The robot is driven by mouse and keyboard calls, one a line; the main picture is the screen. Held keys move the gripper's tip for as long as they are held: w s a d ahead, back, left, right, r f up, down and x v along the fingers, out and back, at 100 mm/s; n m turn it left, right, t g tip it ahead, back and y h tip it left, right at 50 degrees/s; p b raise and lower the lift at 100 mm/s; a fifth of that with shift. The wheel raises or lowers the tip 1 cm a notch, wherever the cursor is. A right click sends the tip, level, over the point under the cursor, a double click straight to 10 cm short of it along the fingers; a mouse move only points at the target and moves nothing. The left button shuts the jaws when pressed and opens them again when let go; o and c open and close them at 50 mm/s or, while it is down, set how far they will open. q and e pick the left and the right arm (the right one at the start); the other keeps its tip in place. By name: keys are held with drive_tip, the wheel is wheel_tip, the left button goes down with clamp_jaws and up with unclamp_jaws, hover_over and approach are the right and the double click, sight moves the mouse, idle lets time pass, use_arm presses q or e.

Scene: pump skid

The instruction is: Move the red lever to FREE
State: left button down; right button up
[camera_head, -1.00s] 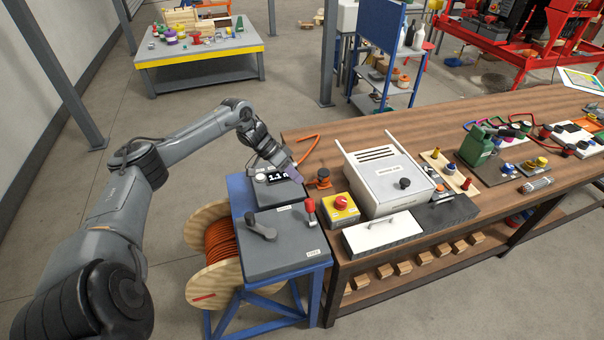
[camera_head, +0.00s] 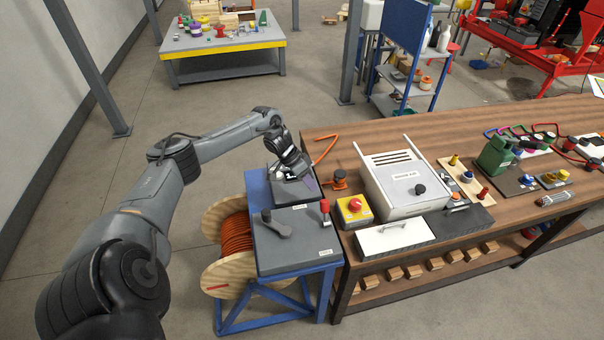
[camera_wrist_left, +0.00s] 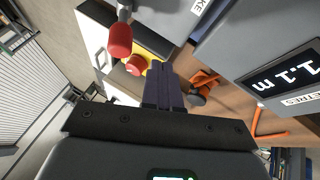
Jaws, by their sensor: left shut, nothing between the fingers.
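The red lever (camera_head: 325,208) stands on the right side of a grey box (camera_head: 290,250) on a blue stand. It has a red grip on a short metal stem and looks about upright. A small white label (camera_head: 325,252), too small to read, is at the box's front right corner. In the left wrist view the lever's red grip (camera_wrist_left: 120,40) is at the upper left, near a label ending in "KE" (camera_wrist_left: 199,6). My right gripper is out of view.
A black handle (camera_head: 275,226) sits on the same box, left of the lever. A yellow box with a red button (camera_head: 355,204) stands close by on the wooden bench. A display reading 1.1 m (camera_wrist_left: 292,75) and an orange reel (camera_head: 339,180) are beside my gripper.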

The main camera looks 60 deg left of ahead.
use_arm(q)
drive_tip(key=shift+w+d+f+p, duration=0.1)
drive_tip(key=shift+d+f+p, duration=0.15)
drive_tip(key=shift+d, duration=0.65)
drive_tip(key=shift+w+d+f+p, duration=0.1)
drive_tip(key=shift+d+f, duration=0.1)
drive_tip(key=shift+d, duration=0.65)
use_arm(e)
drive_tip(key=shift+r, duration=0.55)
